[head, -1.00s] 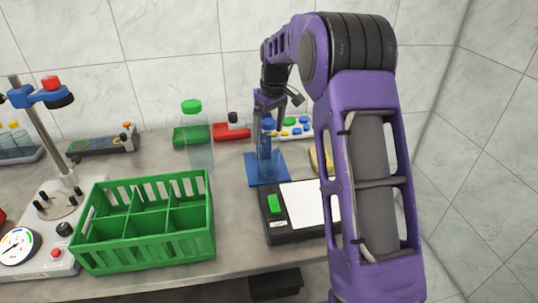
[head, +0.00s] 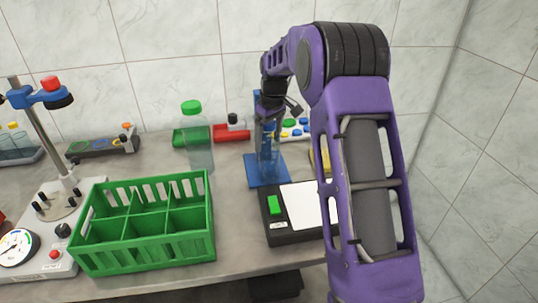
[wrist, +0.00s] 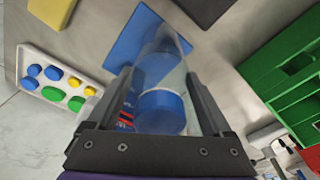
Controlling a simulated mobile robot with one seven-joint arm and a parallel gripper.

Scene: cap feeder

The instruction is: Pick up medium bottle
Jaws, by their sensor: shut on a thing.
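A clear bottle with a blue cap (wrist: 161,106) is between the fingers of my gripper (wrist: 163,98) in the wrist view. My gripper is shut on it from above, near the cap. In the head view the bottle (head: 268,160) appears upright over the blue square base (head: 257,183), and my gripper (head: 269,115) hides its top. I cannot tell for sure whether its foot touches the base. A larger clear bottle with a green cap (head: 192,107) stands to the left, apart from my gripper.
A green divided crate (head: 150,252) stands at the front left. A black device with a white plate (head: 307,203) is in front of the blue base. A tray of coloured caps (wrist: 57,87), a red holder (head: 232,133) and a gauge stand (head: 18,246) are around.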

